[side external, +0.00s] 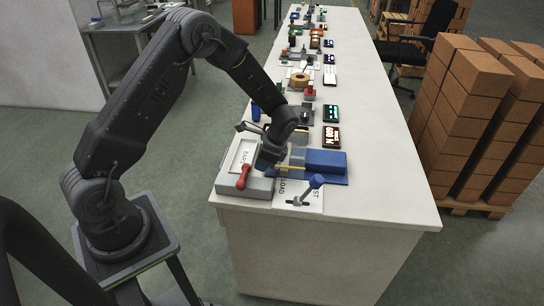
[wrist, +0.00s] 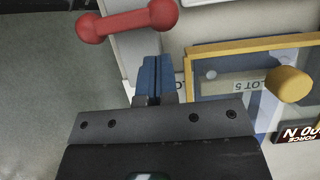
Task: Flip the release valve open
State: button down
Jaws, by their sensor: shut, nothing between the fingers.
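A red handle with rounded ends (side external: 243,175) sits on a grey box (side external: 250,187) at the table's near left corner; it also shows at the top of the wrist view (wrist: 127,22). No readable label shows which one is the release valve. My gripper (side external: 263,166) is low over the box's right side, just right of the red handle. In the wrist view its blue fingers (wrist: 151,76) are together and empty, below the handle's right end and apparently apart from it.
A blue block (side external: 326,161) on a blue base stands right of my gripper. In the wrist view a yellow-edged frame (wrist: 250,43) and a yellow knob (wrist: 288,84) lie to the right. A lit display (side external: 332,138) and several small devices stand farther back. Floor is open at left.

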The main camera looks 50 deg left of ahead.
aim_at(244, 165)
jog(key=shift+s+a, duration=0.8)
